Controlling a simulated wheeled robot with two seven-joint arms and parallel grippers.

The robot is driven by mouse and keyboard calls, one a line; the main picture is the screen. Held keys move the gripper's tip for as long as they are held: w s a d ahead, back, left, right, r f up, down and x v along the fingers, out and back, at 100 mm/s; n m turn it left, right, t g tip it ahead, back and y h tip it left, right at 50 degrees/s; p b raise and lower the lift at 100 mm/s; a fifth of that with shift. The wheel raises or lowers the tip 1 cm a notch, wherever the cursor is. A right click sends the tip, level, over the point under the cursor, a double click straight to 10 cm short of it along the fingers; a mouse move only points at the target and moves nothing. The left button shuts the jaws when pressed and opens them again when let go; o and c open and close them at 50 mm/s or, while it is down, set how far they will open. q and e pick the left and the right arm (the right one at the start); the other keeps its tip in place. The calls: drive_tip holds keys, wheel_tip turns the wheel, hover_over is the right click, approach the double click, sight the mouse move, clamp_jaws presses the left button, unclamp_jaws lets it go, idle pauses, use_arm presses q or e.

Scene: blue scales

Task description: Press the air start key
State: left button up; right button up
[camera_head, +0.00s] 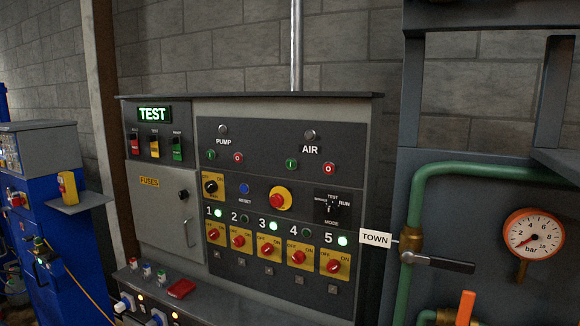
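The control panel (355,150) stands in the middle of the view. Its AIR group has a round lamp (309,135) that looks grey and unlit. Below the AIR label are a green start key (291,164) marked I and a red key (329,168) marked O. To the left, the PUMP group has its own green key (211,155) and red key (238,158), with an unlit lamp (223,129). Neither of my grippers is in view, and nothing covers the AIR keys.
Below are a red emergency button (281,198), a mode selector (332,206) and several red rotary switches (238,241). A green pipe (480,168), a lever valve (440,263) and a gauge (534,235) stand at right. Blue cabinets (65,240) stand at left.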

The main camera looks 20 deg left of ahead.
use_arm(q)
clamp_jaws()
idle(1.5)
